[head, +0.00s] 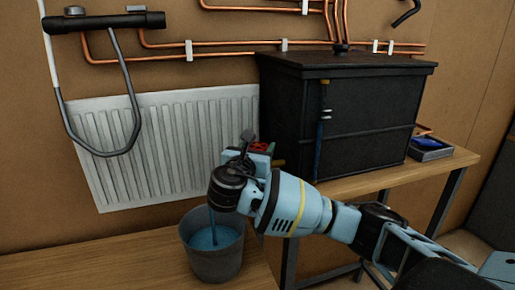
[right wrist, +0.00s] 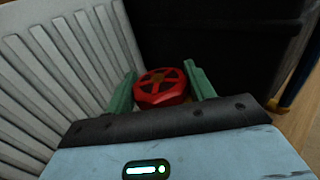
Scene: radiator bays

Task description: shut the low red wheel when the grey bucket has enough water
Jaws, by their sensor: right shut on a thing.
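The red wheel (right wrist: 161,87) sits between the two green fingers of my right gripper (right wrist: 162,90) in the right wrist view, and the gripper is shut on it. In the head view a bit of the red wheel (head: 263,147) shows by my right gripper (head: 251,148), in front of the radiator's right end. The grey bucket (head: 213,268) stands below my right wrist. A thin blue stream runs down into it, and blue water (head: 226,236) lies inside, a little below the rim. My wrist hides where the stream starts. My left gripper is out of view.
A white radiator (head: 165,150) hangs on the brown wall behind the bucket. A black tank (head: 340,115) stands on a wooden bench (head: 350,184) to the right, with a small tray (head: 430,150) beside it. Copper pipes (head: 240,43) run along the wall above.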

